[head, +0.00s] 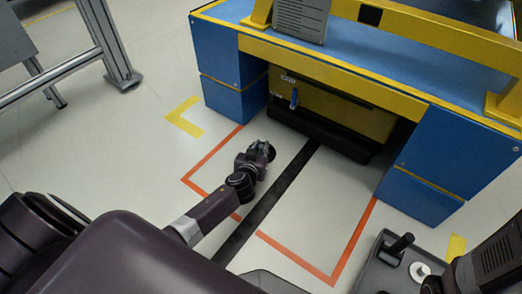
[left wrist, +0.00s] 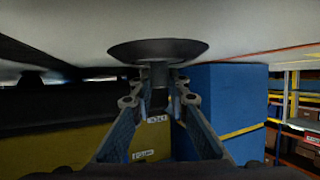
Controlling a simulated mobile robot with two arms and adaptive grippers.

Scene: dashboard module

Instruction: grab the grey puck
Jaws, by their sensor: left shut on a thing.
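The grey puck (left wrist: 158,48), a wide dark disc with a short stem, shows at the top middle of the left wrist view. My left gripper (left wrist: 158,100) is shut on its stem, with a finger on each side. The floor fills the top of that view, so it appears upside down. In the head view my left gripper (head: 264,150) is low over the floor in front of the blue and yellow bench; the puck is hard to make out there. My right arm is at the bottom right corner, and its fingers are not clear.
The blue and yellow bench (head: 232,68) stands ahead, with a dark recess under it. Red lines (head: 350,245) and a black strip (head: 280,187) mark the floor. A grey tray (head: 372,272) with a black handle (head: 398,245) and a white disc (head: 419,271) is at lower right.

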